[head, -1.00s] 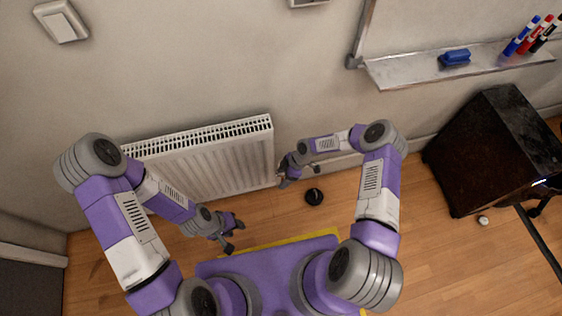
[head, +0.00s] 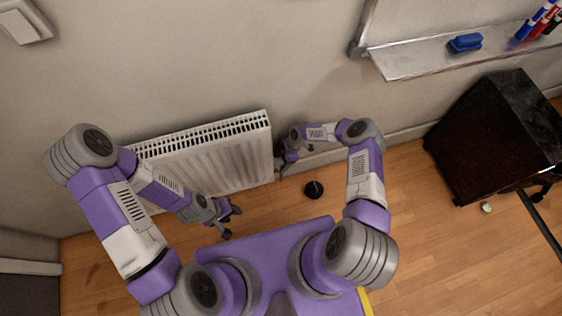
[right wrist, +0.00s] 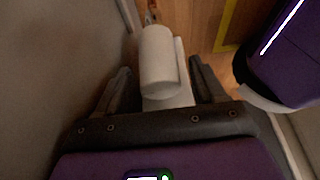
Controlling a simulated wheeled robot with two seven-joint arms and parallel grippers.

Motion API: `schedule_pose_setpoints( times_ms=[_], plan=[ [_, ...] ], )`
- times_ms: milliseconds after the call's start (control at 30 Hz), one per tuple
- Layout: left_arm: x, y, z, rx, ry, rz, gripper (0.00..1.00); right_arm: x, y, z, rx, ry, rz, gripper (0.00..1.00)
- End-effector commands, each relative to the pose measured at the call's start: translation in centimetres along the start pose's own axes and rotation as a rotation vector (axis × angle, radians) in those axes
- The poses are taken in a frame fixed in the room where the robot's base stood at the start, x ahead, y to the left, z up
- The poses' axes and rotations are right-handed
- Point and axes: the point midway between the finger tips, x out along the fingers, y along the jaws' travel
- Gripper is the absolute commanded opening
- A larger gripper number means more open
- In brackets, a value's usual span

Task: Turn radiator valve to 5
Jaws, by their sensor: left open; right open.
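The white radiator (head: 215,165) is on the wall in the head view. In the right wrist view, the white cylindrical valve knob (right wrist: 158,60) is between the two dark fingers of my right gripper (right wrist: 160,75). The fingers are open, with a gap visible on each side of the knob. Its number marks cannot be read. In the head view my right gripper (head: 285,165) is at the radiator's right end, and the valve is hidden there. My left gripper (head: 230,220) is open and empty above the floor, in front of the radiator.
A small round black object (head: 313,190) lies on the wooden floor right of the radiator. A dark cabinet (head: 495,135) stands further right. A metal shelf (head: 420,62) with a blue eraser (head: 465,43) and markers is on the wall. The wall is close beside my right gripper.

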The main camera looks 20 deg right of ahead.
Motion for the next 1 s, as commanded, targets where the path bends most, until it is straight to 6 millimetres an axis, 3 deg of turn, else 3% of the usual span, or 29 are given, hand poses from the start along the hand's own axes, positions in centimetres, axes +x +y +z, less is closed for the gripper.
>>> schedule_pose_setpoints(
  times_ms=[267, 633, 1000],
  plan=[
    [0.04, 0.0, -0.01, 0.0, 0.0, 0.0, 0.43, 0.22, 0.0, -0.05, 0.0, 0.0, 0.0, 0.69],
    [0.04, -0.01, -0.01, 0.0, 0.0, 0.0, 0.43, 0.2, 0.01, -0.03, 0.001, 0.0, 0.001, 0.15],
    [0.04, -0.01, -0.01, 0.0, 0.0, 0.0, 0.43, 0.17, 0.04, -0.02, 0.003, 0.0, 0.001, 0.14]
  ],
)
